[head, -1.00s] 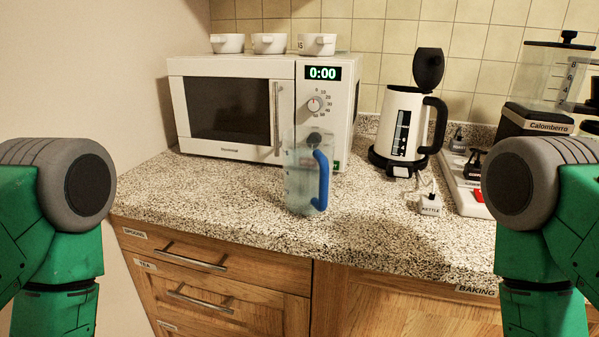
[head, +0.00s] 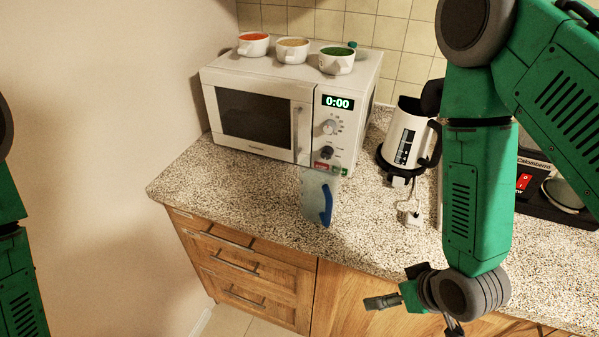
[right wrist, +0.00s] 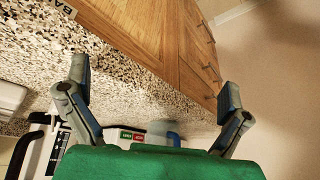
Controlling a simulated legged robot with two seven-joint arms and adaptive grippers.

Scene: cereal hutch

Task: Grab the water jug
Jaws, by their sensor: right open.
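The water jug (head: 315,196) is clear, with a blue handle on its right side. It stands upright on the speckled counter in front of the microwave's right side. In the head view my right gripper (head: 416,316) hangs in front of the counter's front edge, below and to the right of the jug, apart from it. In the right wrist view its two fingers (right wrist: 155,84) are spread wide with nothing between them. A pale see-through shape behind my green gripper body there may be the jug. My left arm shows at the left edge; its gripper is out of view.
The microwave (head: 262,112) stands behind the jug with three bowls on top. A white kettle (head: 405,137) stands to the jug's right, with a plug lying near it. Wooden drawers (head: 250,262) lie below the counter edge. The counter left of the jug is clear.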

